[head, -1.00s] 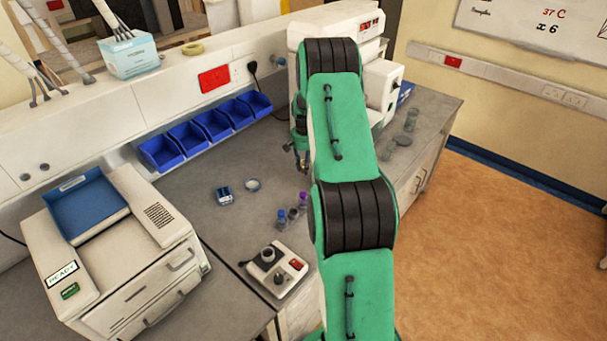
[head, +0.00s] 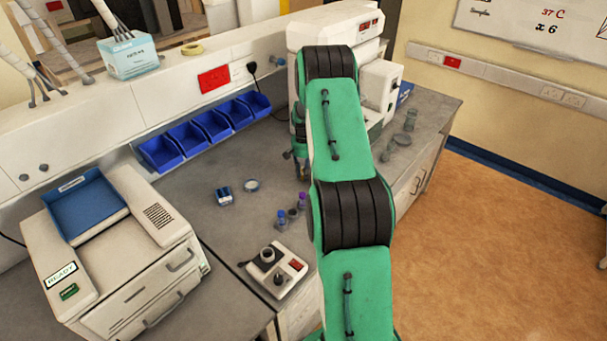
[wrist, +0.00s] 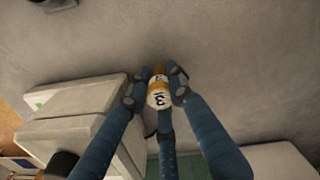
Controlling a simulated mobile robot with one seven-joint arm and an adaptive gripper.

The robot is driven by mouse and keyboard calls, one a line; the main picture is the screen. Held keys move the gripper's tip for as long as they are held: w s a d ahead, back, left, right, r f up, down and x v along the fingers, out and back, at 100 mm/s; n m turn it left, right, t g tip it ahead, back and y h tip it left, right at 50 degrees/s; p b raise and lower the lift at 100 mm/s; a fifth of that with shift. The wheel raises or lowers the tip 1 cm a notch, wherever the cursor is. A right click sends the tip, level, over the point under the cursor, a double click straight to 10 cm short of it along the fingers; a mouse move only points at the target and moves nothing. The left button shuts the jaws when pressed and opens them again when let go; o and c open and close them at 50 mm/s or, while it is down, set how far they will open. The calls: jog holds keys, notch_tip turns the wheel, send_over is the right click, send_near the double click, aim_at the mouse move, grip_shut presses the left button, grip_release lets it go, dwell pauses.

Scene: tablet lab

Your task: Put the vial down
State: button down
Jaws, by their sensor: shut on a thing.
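The vial (wrist: 157,92) shows in the wrist view, amber with a white label or band bearing dark marks. My gripper (wrist: 156,86) has its blue fingers with dark tips closed around it from both sides and below in the picture. A plain grey surface lies beyond the vial; I cannot tell whether the vial touches it. In the head view my gripper (head: 301,165) shows only in part at the left edge of my green arm, over the grey bench (head: 235,165). The vial cannot be made out clearly there.
Several small vials (head: 281,217) stand on the bench beside my arm. A white device with knobs (head: 275,270) is nearer. Blue bins (head: 205,130) line the back; a white machine (head: 365,80) stands behind.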

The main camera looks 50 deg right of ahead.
jog(key=shift+f, duration=0.15)
jog(key=c, duration=1.5)
grip_release()
jog(key=shift+c, duration=0.2)
notch_tip(320, 180, up, 12)
jog(key=shift+r, duration=0.15)
